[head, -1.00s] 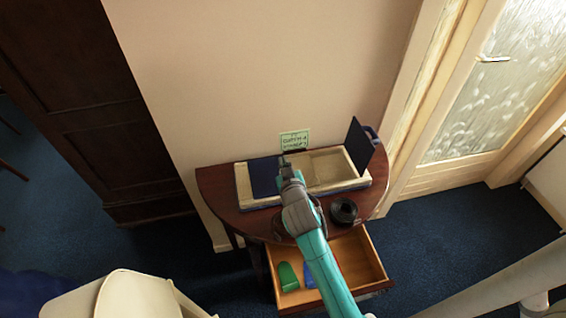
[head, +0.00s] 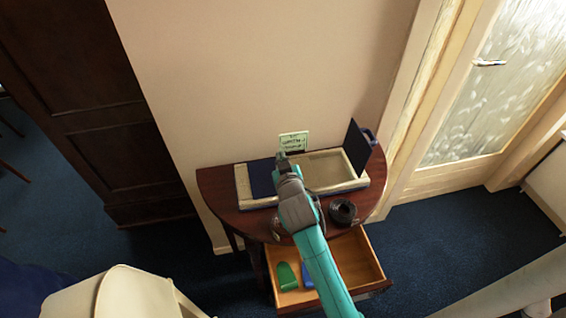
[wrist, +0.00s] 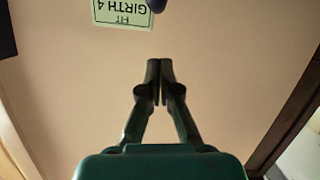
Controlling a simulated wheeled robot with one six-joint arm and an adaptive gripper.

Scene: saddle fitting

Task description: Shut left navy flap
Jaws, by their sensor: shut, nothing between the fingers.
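The left navy flap (head: 261,178) lies flat, or nearly so, over the left part of the pale box (head: 242,188) on the table. The right navy flap (head: 357,147) stands upright at the box's right end, and the compartment (head: 325,170) beside it is open. My gripper (head: 281,158) is over the middle of the box, just right of the left flap in the head view. In the wrist view my gripper (wrist: 160,65) is shut and empty, with its fingertips together against a view of bare wall. My arm hides part of the box's front and middle.
A green card (head: 293,142) is on the wall behind the box; the wrist view reads "FIT GIRTH 4". A black coil (head: 343,211) sits on the table (head: 216,188) at front right. The open drawer (head: 366,263) below holds green (head: 287,276) and blue (head: 308,275) items.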

